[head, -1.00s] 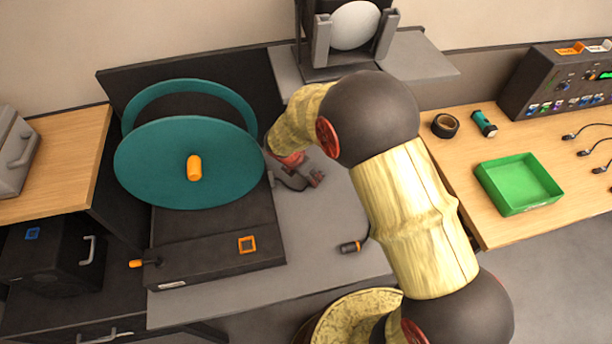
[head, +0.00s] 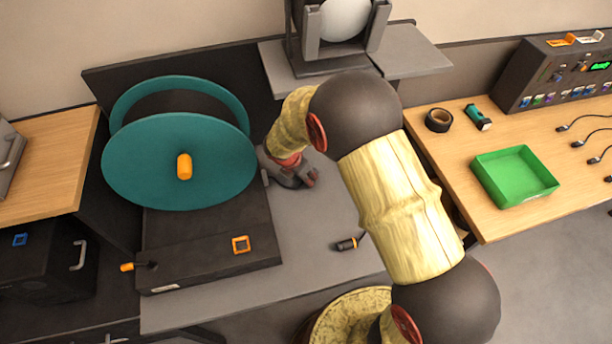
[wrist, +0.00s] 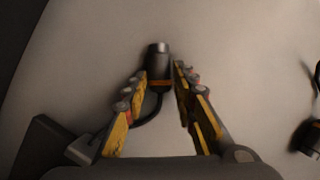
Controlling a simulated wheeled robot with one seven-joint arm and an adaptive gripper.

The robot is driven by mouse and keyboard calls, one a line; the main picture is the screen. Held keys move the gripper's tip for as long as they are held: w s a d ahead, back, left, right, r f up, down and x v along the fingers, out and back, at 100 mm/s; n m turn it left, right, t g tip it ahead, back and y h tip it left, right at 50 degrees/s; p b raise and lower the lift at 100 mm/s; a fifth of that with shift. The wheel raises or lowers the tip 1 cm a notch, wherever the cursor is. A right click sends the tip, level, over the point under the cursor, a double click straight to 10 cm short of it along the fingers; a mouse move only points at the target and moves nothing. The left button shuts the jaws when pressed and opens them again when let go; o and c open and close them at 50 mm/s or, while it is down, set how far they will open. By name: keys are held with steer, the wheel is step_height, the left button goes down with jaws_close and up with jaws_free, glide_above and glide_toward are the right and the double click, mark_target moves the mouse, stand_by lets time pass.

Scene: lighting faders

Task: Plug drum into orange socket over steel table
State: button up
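The teal drum (head: 125,175) with an orange hub stands on a black base at the left of the grey steel table (head: 290,232). A square orange-rimmed socket (head: 241,244) is on the base's near right part. My gripper (head: 312,178) is right of the drum, above the table, partly hidden by my arm. In the wrist view its fingers (wrist: 160,72) are closed in on both sides of a dark plug (wrist: 159,60) with an orange band; a black cord curves from it. This plug cannot be made out in the head view.
Another dark plug with orange (head: 347,244) lies on the steel table. A black box (head: 50,262) with a blue-rimmed socket (head: 20,240) is at the left. A wooden desk at the right holds a green tray (head: 513,176), black tape (head: 439,120) and several cables.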

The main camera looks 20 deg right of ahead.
jaws_close()
steer(key=shift+r+p, duration=2.4)
steer(key=shift+r, duration=0.15)
